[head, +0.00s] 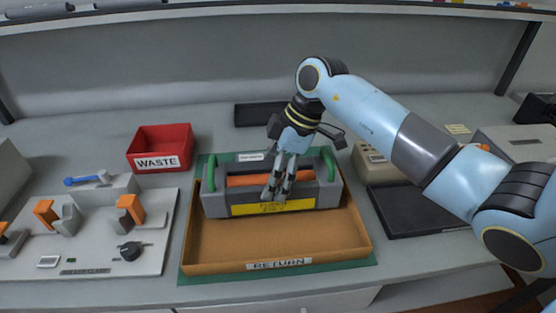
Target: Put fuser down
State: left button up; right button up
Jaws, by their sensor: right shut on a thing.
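The fuser (228,201) is a grey unit with an orange roller, green handles at both ends and a yellow label on its front. It is at the back part of the brown tray marked RETURN (210,253); I cannot tell whether it rests on the tray's floor. My right gripper (272,190) reaches down from the upper right, with its fingers shut on the fuser around its middle. The fingers hide part of the roller. My left gripper is out of view.
A red WASTE bin (160,148) stands behind and left of the tray. A grey panel with orange parts and a knob (110,235) lies at the left. A dark pad (415,208) lies right of the tray. The front half of the tray is empty.

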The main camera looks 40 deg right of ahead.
jog(key=shift+w+f, duration=0.1)
jog(key=shift+f, duration=0.85)
jog(key=o, duration=1.4)
jog(key=shift+f, duration=0.15)
jog(key=v, duration=1.2)
jog(key=shift+a, duration=0.1)
